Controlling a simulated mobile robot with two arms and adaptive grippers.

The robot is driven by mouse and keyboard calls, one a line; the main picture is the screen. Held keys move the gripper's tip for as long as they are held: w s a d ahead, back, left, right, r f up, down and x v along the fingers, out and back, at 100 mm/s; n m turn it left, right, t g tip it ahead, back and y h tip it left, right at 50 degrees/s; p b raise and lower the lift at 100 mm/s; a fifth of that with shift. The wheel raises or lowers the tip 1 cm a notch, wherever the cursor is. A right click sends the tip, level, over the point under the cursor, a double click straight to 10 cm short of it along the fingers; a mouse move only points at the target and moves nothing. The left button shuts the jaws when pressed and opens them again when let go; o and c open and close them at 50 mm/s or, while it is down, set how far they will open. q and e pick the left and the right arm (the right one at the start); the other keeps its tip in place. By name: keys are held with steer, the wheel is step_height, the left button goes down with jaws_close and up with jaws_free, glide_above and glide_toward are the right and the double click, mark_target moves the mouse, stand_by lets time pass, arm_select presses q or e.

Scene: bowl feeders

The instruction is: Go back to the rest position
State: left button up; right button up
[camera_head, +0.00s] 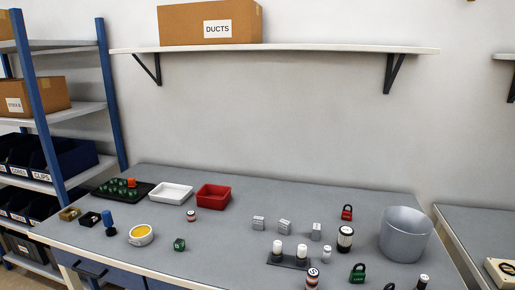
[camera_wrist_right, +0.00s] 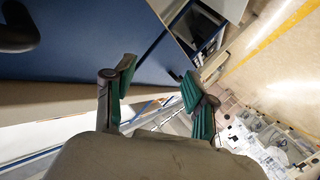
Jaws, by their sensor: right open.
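My right gripper (camera_wrist_right: 158,95) shows in the right wrist view. Its two green-padded fingers stand apart with nothing between them. Behind them are a blue panel (camera_wrist_right: 75,65) with a dark handle and a pale edge below it, and the floor (camera_wrist_right: 255,70). No object touches the fingers. Neither gripper shows in the head view, and my left gripper is in neither view.
The grey table (camera_head: 230,240) holds a white tray (camera_head: 171,193), a red tray (camera_head: 213,197), a grey bucket (camera_head: 405,235), padlocks and several small parts. A shelf (camera_head: 280,47) with a DUCTS box (camera_head: 210,22) hangs above. A blue rack (camera_head: 45,110) stands left.

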steer(key=s+d+f+m+g+h, duration=0.2)
steer(key=s+d+f+m+h, duration=0.15)
steer(key=s+f, duration=0.55)
steer(key=s+d+f+m+g+h, duration=0.2)
steer(key=s+d+f+m+h, duration=0.15)
steer(key=s+f, duration=0.55)
steer(key=s+f+m+g+h, duration=0.1)
steer(key=s+f+g, duration=0.3)
steer(key=s, duration=0.9)
steer(key=s+d+f+m+g+h, duration=0.1)
steer(key=s+f+m+g, duration=0.1)
steer(key=s+f, duration=0.7)
steer(key=s+g, duration=0.1)
steer(key=s, duration=0.4)
steer(key=shift+s+d+g+h, duration=0.2)
steer(key=shift+d+g+h, duration=0.1)
steer(key=shift+g, duration=0.1)
steer(key=shift+f, duration=0.1)
